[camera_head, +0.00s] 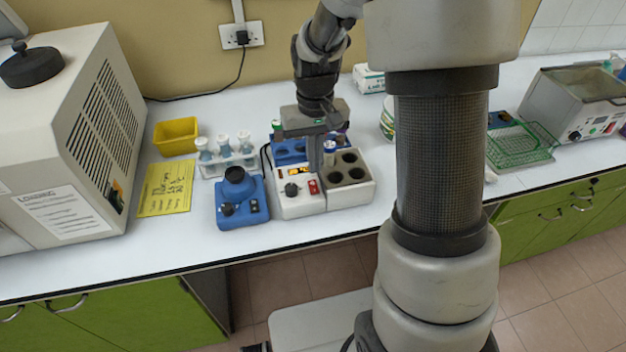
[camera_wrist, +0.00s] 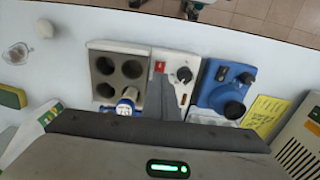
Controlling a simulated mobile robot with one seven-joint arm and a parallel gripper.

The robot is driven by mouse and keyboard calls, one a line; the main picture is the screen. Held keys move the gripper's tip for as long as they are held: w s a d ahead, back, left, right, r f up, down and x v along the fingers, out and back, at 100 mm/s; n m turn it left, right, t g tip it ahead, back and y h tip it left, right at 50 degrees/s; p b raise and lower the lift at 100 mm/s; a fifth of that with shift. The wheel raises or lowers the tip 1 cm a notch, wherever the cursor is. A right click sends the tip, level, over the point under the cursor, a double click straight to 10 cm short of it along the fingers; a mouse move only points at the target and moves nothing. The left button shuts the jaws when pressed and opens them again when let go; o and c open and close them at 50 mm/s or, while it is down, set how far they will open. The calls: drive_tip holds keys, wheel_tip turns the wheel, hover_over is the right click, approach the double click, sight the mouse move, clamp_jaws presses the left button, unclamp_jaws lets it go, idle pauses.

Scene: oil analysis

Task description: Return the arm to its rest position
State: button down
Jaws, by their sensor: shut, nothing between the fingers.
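My gripper (camera_head: 316,165) hangs over the bench, fingers pointing down, above the white heater unit (camera_head: 298,205) and close beside its grey block. In the wrist view the shut, empty fingers (camera_wrist: 186,112) reach over the heater's control panel. A blue-and-white capped tube (camera_head: 329,152) stands in a hole of the grey block (camera_head: 352,192), just to the right of the fingers in the head view. In the wrist view the tube (camera_wrist: 127,102) is left of the fingers, apart from them. The arm reaches forward from the top of the head view.
A blue mixer (camera_head: 240,200) stands left of the heater. A blue rack (camera_head: 290,152) is behind it, partly hidden by my gripper. A white rack with several bottles (camera_head: 228,160), a yellow note (camera_head: 167,187), a yellow tray (camera_head: 176,136) and a large vented machine (camera_head: 60,130) are further left.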

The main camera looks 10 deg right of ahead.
drive_tip(key=shift+r, duration=0.15)
idle(0.3)
drive_tip(key=s+r+t+p, duration=0.2)
drive_tip(key=s+r+t, duration=0.3)
drive_tip(key=s+r, duration=1.3)
wheel_tip(320, 180, up, 3)
drive_tip(key=shift+s+r+t, duration=0.2)
drive_tip(key=shift+t, duration=0.1)
drive_tip(key=shift+d, duration=0.15)
